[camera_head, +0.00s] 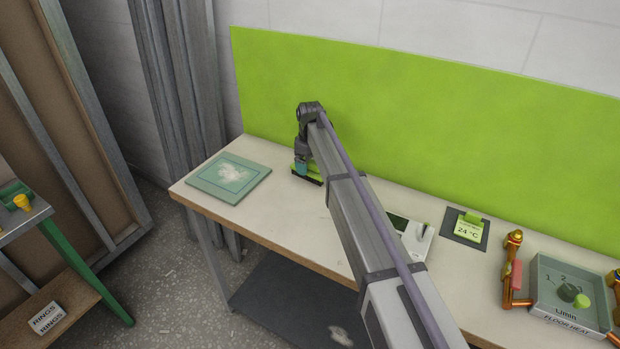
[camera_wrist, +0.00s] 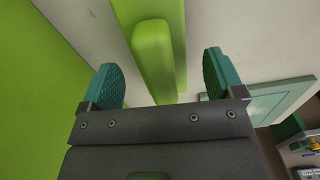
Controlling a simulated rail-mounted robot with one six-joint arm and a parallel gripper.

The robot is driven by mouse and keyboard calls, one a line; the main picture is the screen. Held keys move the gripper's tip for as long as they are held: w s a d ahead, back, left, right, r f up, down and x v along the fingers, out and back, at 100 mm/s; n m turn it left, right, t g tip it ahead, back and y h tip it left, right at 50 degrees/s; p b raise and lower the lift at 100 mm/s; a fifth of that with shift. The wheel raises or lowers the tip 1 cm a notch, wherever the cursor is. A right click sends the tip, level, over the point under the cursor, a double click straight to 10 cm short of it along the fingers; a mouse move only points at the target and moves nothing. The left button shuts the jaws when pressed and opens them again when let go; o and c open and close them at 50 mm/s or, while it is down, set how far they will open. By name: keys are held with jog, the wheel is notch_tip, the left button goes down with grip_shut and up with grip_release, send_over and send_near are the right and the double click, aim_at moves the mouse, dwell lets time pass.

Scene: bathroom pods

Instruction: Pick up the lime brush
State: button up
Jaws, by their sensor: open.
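The lime brush (camera_wrist: 152,48) lies on the bench top, with its raised rounded grip lying along a flatter lime body. In the wrist view it sits between the two teal fingers of my gripper (camera_wrist: 160,62), which are open with a gap on each side. In the head view the brush (camera_head: 313,178) is mostly hidden behind my gripper (camera_head: 301,168), near the back of the bench. A dark strip shows along its lower edge there.
A teal-framed board (camera_head: 229,177) lies left of the brush. A lime back panel (camera_head: 420,110) rises behind the bench (camera_head: 280,225). To the right are a white device (camera_head: 412,236), a thermostat card (camera_head: 467,230), copper pipework (camera_head: 513,270) and a floor-heat box (camera_head: 570,298).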

notch_tip(320, 180, down, 3)
jog(key=shift+r+b, duration=0.1)
jog(key=shift+b, duration=0.5)
jog(key=shift+r, duration=0.15)
jog(key=c, duration=1.1)
jog(key=shift+r+p, duration=0.1)
jog(key=shift+p, duration=0.2)
notch_tip(320, 180, up, 10)
jog(key=p, duration=1)
jog(key=shift+r, duration=0.1)
jog(key=shift+f, duration=0.2)
jog(key=o, duration=0.5)
jog(key=c, duration=0.3)
